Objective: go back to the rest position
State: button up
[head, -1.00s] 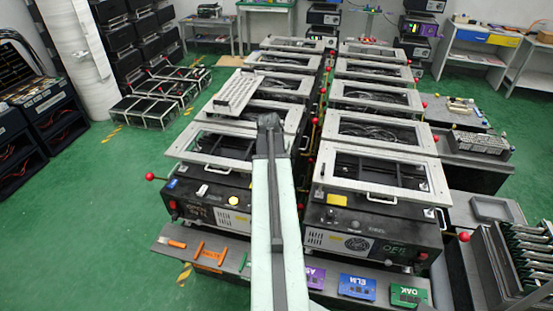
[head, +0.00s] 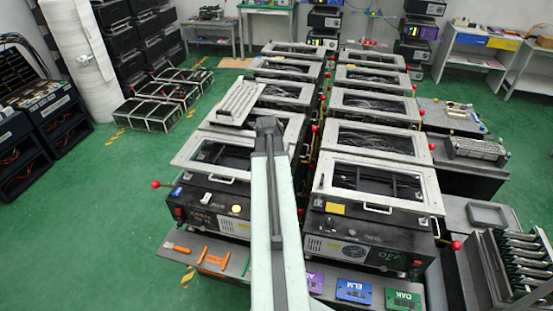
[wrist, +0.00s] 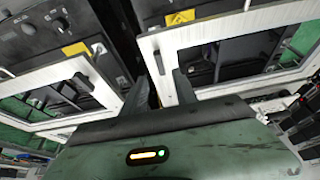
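My arm reaches up the middle of the head view, and my gripper (head: 266,124) is at its far end, above the gap between two rows of lever fixtures. In the wrist view my gripper's two dark fingers (wrist: 159,90) stand apart with nothing between them. The near left fixture (head: 205,205) and near right fixture (head: 370,240) are black boxes with light framed lids. A red ball knob (head: 155,184) sticks out at the left fixture's side, and another red knob (head: 456,244) is at the right. My arm hides part of the left fixture.
A light perforated tray (head: 236,102) lies on the left row. A front ledge holds orange handles (head: 213,261) and coloured plates such as the blue ELM plate (head: 353,289). A rack of boards (head: 515,265) stands at the right. Green floor (head: 90,220) is clear at the left.

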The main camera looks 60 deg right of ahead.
dwell(0.4)
jog(key=w+a+f+n+t+y+b, duration=0.1)
jog(key=w+a+n, duration=0.1)
jog(key=w+a, duration=0.7)
jog(key=w+a+f+n+b, duration=0.1)
jog(key=w+a+f+n, duration=0.15)
jog(key=w+a, duration=0.65)
jog(key=w+a+n+t+y+b, duration=0.1)
jog(key=w+a+n+b, duration=0.2)
jog(key=a, duration=1.1)
jog(key=w+a+f+n+y, duration=0.1)
jog(key=w+a+f+n, duration=0.15)
jog(key=a, duration=1.05)
jog(key=s+a+n+g+y, duration=0.1)
jog(key=s+a+n+g, duration=0.2)
jog(key=s+a, duration=0.4)
jog(key=a+n, duration=0.1)
jog(key=a, duration=0.2)
jog(key=shift+a+f+n, duration=0.15)
jog(key=shift+f+n, duration=0.05)
jog(key=shift+n, duration=0.1)
